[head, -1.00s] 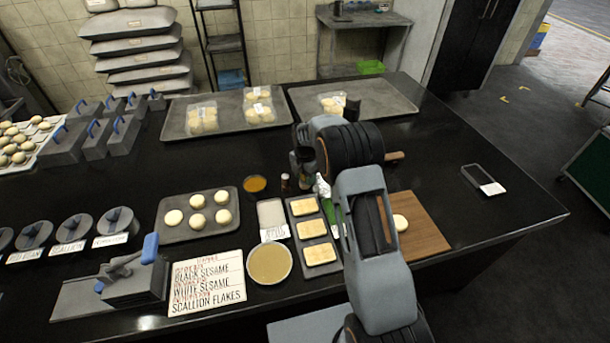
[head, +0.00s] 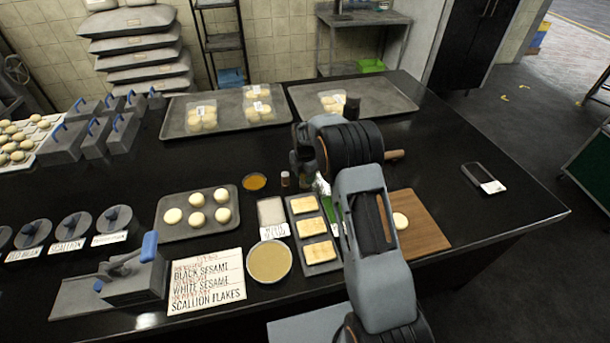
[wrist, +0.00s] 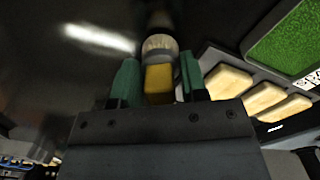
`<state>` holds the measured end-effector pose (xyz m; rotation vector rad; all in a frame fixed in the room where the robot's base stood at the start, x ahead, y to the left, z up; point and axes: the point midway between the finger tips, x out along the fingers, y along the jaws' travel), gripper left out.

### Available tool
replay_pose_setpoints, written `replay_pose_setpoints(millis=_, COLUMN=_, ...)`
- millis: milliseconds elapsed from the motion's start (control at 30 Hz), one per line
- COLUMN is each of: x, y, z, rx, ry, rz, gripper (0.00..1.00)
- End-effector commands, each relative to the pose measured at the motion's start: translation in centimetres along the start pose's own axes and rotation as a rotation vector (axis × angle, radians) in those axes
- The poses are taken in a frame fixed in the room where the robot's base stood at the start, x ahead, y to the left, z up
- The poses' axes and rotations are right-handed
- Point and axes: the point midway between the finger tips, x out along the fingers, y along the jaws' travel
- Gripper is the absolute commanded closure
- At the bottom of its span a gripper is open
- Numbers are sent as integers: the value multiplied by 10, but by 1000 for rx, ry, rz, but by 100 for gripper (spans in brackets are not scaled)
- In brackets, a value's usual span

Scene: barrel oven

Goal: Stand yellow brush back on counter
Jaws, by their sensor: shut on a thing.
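My gripper (wrist: 159,70) has green fingers and is shut on the yellow brush (wrist: 159,80) in the wrist view. The brush has a yellow body between the fingers and pale bristles just beyond them. A faint pale reflection shows past the bristles on the dark, glossy counter (wrist: 95,65). I cannot tell whether the brush touches the counter. In the head view my gripper (head: 303,162) is over the middle of the black counter (head: 430,150), beyond the tray of rectangular pastries. The brush is hidden there.
A small brown jar (head: 285,180) and an orange bowl (head: 254,182) stand just left of my gripper. The pastry tray (head: 300,208) and a green-filled container (wrist: 295,42) are close by. A wooden board (head: 425,235) lies to the right. The counter further right is mostly clear.

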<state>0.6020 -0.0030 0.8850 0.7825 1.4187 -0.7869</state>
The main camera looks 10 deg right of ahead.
Motion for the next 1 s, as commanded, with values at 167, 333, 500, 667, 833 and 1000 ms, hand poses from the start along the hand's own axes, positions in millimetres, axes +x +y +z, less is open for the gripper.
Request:
replay_pose_setpoints(millis=167, x=3, y=0, z=0, rx=0, ry=0, rz=0, gripper=81)
replay_pose_setpoints(millis=333, x=5, y=0, z=0, rx=0, ry=0, rz=0, gripper=81)
replay_pose_setpoints(millis=500, x=7, y=0, z=0, rx=0, ry=0, rz=0, gripper=81)
replay_pose_setpoints(millis=667, x=7, y=0, z=0, rx=0, ry=0, rz=0, gripper=81)
replay_pose_setpoints(millis=833, x=7, y=0, z=0, rx=0, ry=0, rz=0, gripper=54)
replay_pose_setpoints(millis=1000, x=7, y=0, z=0, rx=0, ry=0, rz=0, gripper=38)
